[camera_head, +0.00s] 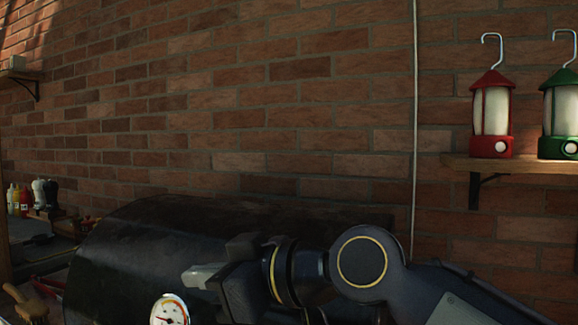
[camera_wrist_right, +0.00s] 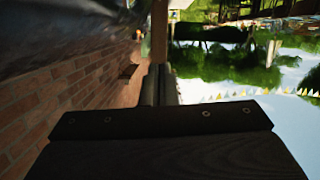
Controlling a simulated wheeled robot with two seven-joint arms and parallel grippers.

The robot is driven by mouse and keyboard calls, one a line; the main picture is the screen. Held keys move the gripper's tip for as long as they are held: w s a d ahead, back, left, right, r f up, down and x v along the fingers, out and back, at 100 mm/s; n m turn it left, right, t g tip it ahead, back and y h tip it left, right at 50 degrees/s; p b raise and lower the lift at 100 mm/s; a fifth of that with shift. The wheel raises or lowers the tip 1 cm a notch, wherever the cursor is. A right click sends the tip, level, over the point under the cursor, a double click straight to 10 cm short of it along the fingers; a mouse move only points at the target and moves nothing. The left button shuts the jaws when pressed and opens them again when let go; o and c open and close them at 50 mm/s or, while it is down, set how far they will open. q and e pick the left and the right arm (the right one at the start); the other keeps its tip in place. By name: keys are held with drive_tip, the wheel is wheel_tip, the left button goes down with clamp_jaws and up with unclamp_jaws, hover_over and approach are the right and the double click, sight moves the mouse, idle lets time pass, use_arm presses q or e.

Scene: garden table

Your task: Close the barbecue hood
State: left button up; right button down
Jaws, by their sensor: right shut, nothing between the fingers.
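The barbecue hood (camera_head: 150,232) is a dark, rounded metal shell at the bottom middle of the head view, in front of the brick wall. A round white dial gauge (camera_head: 170,311) shows at the bottom edge by the hood. My right gripper (camera_head: 190,276) is in front of the hood, fingers pointing left, shut and empty. I cannot tell whether it touches the hood. Its shut fingers (camera_wrist_right: 160,85) also show in the right wrist view. The hood's lower edge is cut off or hidden by my right arm, so how far open it stands is unclear. My left gripper is out of view.
A red lantern (camera_head: 492,118) and a green lantern (camera_head: 561,115) stand on a wall shelf (camera_head: 455,164) at right. Sauce bottles (camera_head: 18,200) and a wooden brush (camera_head: 27,304) are at left. A pale cable (camera_head: 415,110) runs down the wall.

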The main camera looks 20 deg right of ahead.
drive_tip(key=s+a+f+n+b, duration=0.1)
drive_tip(key=f+b, duration=0.6)
drive_tip(key=f, duration=0.2)
drive_tip(key=s+a+f+n+t+h+b, duration=0.1)
drive_tip(key=s+a+f+n+b, duration=0.1)
drive_tip(key=f+b, duration=0.5)
wheel_tip(320, 180, down, 3)
drive_tip(key=shift+f+n, duration=0.1)
drive_tip(key=shift+n, duration=0.2)
